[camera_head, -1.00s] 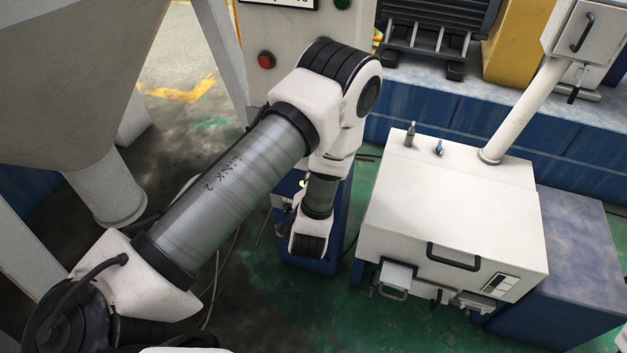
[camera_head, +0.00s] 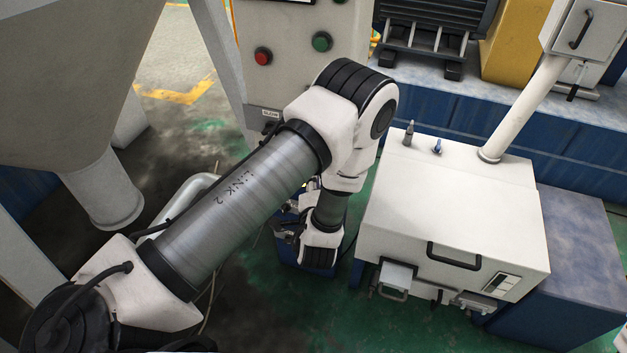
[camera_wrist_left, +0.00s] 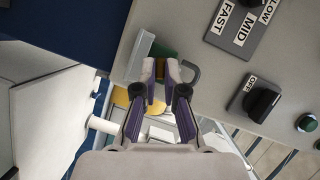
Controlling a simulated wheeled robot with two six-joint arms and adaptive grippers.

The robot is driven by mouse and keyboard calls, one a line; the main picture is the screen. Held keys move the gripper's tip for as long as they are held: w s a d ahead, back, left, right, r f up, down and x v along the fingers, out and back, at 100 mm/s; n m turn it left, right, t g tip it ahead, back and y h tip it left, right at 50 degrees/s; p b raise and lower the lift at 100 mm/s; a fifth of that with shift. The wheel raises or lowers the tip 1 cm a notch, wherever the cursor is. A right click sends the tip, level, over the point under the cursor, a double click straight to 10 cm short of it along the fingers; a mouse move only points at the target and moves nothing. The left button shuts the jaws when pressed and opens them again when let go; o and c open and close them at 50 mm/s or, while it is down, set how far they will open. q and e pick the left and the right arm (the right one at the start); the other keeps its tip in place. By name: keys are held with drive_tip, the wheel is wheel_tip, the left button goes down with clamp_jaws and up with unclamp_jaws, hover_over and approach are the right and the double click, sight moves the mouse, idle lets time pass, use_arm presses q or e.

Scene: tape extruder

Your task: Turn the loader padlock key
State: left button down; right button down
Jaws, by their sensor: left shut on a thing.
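A small gap shows between the fingertips. The gripper is shut on what I take to be the padlock key, which the fingers mostly hide; its angle cannot be told. In the head view the left arm comes in from the left, and the gripper is small and dark beside the blue stand, partly hidden by my wrist. My right gripper is not in view.
The grey panel carries an OFF knob (camera_wrist_left: 262,102), a speed selector (camera_wrist_left: 250,5), a red button (camera_head: 263,56) and a green button (camera_head: 322,42). A pale bracket (camera_wrist_left: 140,55) sits beside the padlock. A white lidded box (camera_head: 450,205) stands to the right of my arm.

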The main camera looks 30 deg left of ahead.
use_arm(q)
drive_tip(key=c, duration=1.2)
unclamp_jaws()
drive_tip(key=shift+c, duration=0.2)
